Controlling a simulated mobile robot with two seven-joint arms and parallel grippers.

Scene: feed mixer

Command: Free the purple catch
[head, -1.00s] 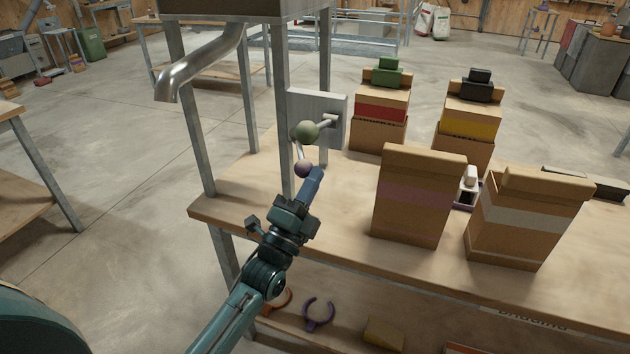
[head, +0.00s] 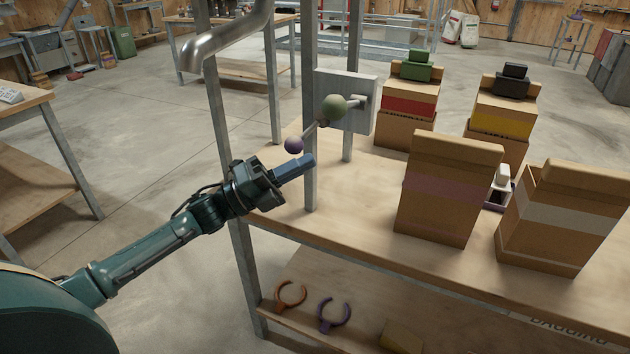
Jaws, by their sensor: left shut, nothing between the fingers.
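The purple catch shows as a small purple ball (head: 293,145) on a thin rod that slants down and left from below a larger green ball (head: 333,106). The green ball sits on a short pale handle in front of a grey plate (head: 354,98) on the metal frame. My left gripper (head: 307,161) is shut and empty, its blue fingers pointing right. The fingertips are just below and right of the purple ball, with a small gap in the picture; the depth between them is hard to tell. My right gripper is not in view.
A metal post (head: 309,185) stands close by the fingertips. A bent metal spout (head: 225,45) hangs above left. Several paper bags stand on the wooden bench (head: 360,195) to the right. An orange hook (head: 291,296) and a purple hook (head: 333,314) lie on the lower shelf.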

